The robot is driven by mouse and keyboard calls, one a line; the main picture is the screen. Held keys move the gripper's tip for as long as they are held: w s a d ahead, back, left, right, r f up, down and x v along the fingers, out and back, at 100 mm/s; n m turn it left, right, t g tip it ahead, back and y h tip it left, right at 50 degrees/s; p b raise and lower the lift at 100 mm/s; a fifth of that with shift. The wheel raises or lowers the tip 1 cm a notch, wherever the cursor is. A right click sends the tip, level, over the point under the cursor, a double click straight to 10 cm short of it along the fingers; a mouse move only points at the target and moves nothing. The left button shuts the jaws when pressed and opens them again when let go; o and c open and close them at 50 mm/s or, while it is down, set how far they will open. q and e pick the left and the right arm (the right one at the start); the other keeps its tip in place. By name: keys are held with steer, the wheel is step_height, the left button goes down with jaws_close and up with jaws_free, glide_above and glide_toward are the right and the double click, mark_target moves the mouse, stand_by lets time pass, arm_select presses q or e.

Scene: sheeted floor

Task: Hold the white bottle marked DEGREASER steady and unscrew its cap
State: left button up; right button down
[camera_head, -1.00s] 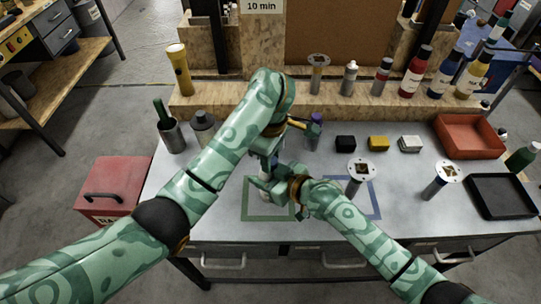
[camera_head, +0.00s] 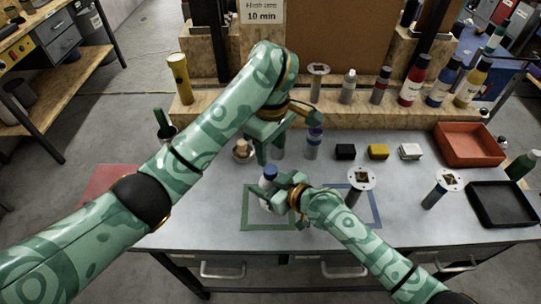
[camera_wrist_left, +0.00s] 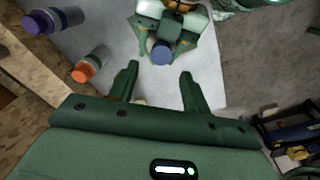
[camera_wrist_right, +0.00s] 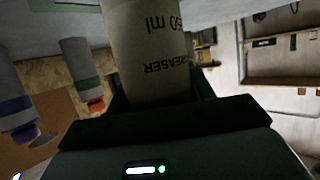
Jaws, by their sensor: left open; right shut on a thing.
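The white bottle with a blue cap (camera_head: 270,172) stands inside the green outlined square on the table. My right gripper (camera_head: 276,192) is shut on the bottle's body. In the right wrist view the bottle (camera_wrist_right: 148,50) shows between the fingers, with upside-down lettering that reads "EASER" and "50 ml". My left gripper (camera_head: 271,155) is above the bottle, fingers pointing down, open. In the left wrist view my left gripper (camera_wrist_left: 157,82) shows its two fingers apart with nothing between them. The blue cap (camera_wrist_left: 161,54) sits on the bottle beyond the fingertips, apart from them.
A purple-capped bottle (camera_head: 314,142) stands behind and to the right; an orange-capped one (camera_wrist_left: 92,65) shows in the left wrist view. Small black, yellow and white blocks, a red tray (camera_head: 470,160) and a black tray (camera_head: 505,222) lie right. A blue outline (camera_head: 378,205) is beside.

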mark_target(271, 169)
arm_select(q)
steer(key=shift+a+r+m, duration=0.1)
steer(key=shift+r+m, duration=0.5)
steer(key=shift+f, duration=0.1)
step_height(271, 169, down, 8)
steer(key=shift+r, duration=0.2)
steer(key=c, duration=1)
steer(key=n, duration=0.3)
steer(key=o, duration=1.1)
